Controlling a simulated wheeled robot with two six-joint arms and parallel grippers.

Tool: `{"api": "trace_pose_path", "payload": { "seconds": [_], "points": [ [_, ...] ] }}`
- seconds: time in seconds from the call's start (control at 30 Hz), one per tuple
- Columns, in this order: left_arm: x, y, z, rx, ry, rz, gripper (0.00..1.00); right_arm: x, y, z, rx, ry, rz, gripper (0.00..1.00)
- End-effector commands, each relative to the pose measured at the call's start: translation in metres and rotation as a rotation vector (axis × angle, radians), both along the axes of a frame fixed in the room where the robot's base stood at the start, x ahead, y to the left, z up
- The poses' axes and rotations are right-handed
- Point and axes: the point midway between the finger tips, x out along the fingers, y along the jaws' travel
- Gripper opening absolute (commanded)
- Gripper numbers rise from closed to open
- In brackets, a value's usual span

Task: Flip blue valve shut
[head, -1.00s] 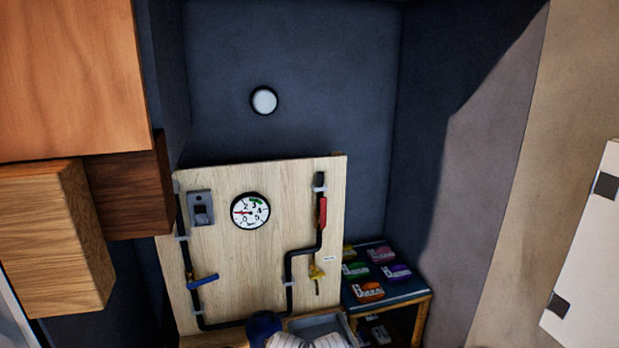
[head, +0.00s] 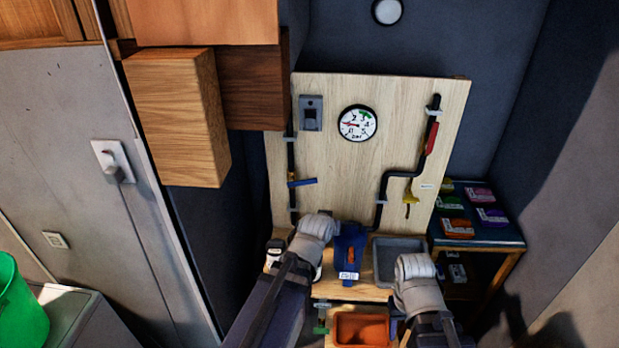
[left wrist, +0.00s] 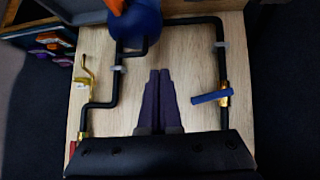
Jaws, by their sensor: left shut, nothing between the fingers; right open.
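The blue valve lever (head: 303,182) sits on the black pipe at the left of the wooden board. It lies crosswise to the upright pipe, slightly tilted. In the left wrist view the blue lever (left wrist: 211,96) shows at the right, on a brass fitting. My left gripper (left wrist: 160,72) is shut and empty, in front of the board, apart from the lever and to its left in that view. In the head view its fingers are hidden behind my left arm. My right gripper (head: 396,326) is low, by the orange tray, mostly hidden by my arm; it is away from the valve.
The board (head: 340,180) also carries a gauge (head: 357,123), a red lever (head: 432,138) and a yellow valve (head: 410,198). A blue bin (head: 349,245), grey tray (head: 385,262) and orange tray (head: 361,330) stand below. A wooden cabinet (head: 175,115) juts out at upper left.

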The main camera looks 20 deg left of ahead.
Motion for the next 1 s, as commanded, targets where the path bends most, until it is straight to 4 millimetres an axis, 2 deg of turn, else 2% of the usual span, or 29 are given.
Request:
{"api": "trace_pose_path", "payload": {
  "seconds": [0.03,0.1,0.2,0.33,0.5,0.77,1.0],
  "points": [
    [0.012,0.021,0.014,-0.015,-0.082,0.043,0.00,0.000,0.000,0.001,0.000,0.000,0.000,0.50],
    [0.024,0.045,0.035,-0.032,-0.195,0.091,0.00,0.000,0.000,0.001,0.000,0.000,0.000,0.50],
    [0.035,0.073,0.061,-0.049,-0.326,0.142,0.00,0.000,0.000,0.002,0.000,0.000,0.000,0.50],
    [0.040,0.097,0.084,-0.060,-0.439,0.180,0.00,0.000,0.000,0.002,0.000,0.000,0.000,0.50],
    [0.042,0.107,0.095,-0.063,-0.491,0.195,0.00,0.000,0.000,0.002,0.000,0.000,0.000,0.50],
    [0.047,0.108,0.093,-0.064,-0.491,0.194,0.00,0.000,0.000,0.000,0.000,0.000,0.000,0.50],
    [0.070,0.112,0.086,-0.064,-0.490,0.194,0.00,0.000,0.000,-0.006,0.000,0.000,0.000,0.50]
  ]
}}
